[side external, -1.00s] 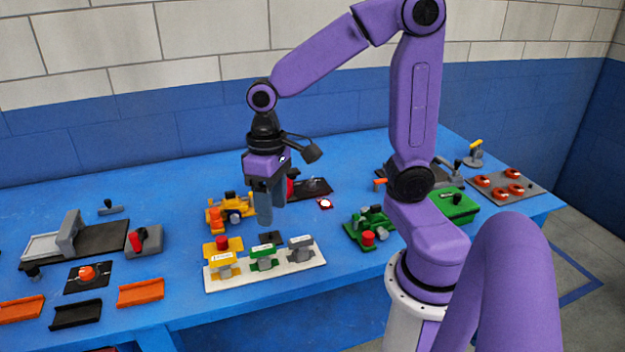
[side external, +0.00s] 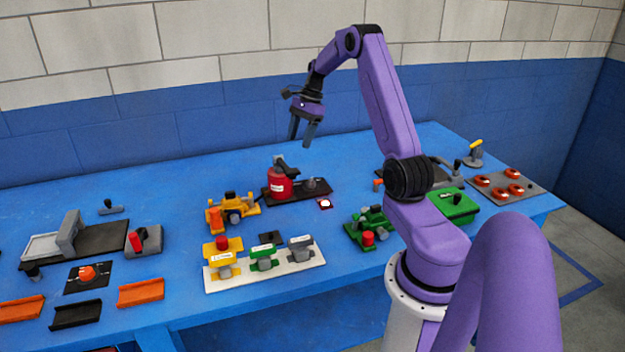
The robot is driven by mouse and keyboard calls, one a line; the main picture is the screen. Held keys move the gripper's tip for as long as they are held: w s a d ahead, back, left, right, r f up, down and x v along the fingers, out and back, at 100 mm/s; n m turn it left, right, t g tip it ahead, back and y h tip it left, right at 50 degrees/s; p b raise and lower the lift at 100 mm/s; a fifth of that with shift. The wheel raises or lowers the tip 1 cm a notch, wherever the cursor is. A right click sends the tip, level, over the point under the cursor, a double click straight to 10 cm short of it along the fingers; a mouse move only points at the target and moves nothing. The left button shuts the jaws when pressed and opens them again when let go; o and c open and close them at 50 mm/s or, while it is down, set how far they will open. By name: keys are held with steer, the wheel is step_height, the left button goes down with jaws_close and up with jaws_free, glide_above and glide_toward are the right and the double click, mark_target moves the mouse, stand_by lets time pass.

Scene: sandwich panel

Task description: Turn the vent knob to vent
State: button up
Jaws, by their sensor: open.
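My gripper (side external: 302,140) is open and empty, with its fingers pointing down. It hangs above the back of the blue table, over and slightly right of a red canister with a dark grey top handle, and looks apart from it. The red canister (side external: 280,185) stands on a black base plate, beside a small dark knob (side external: 310,183). An orange knob (side external: 87,272) sits on a black square plate at the left. No readable label shows which knob is the vent knob, and its setting cannot be told.
A white board (side external: 285,268) carries yellow, green and grey blocks at the front. A yellow toy vehicle (side external: 233,210) is left of the canister, and a green device (side external: 370,228) is to its right. A plate with red discs (side external: 505,187) lies far right. The table's back left is mostly clear.

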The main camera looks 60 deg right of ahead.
mark_target(312, 178)
steer(key=s+d+f+m+t, duration=0.1)
steer(key=s+d+m, duration=0.2)
steer(key=d, duration=0.2)
steer(key=s+d+f+m, duration=0.2)
steer(key=s+d, duration=0.1)
steer(key=d, duration=0.3)
steer(key=x, duration=1.1)
steer(key=w+x, duration=0.1)
steer(key=x, duration=0.5)
steer(key=shift+s+r, duration=0.1)
steer(key=shift+r, duration=0.05)
steer(key=c, duration=1)
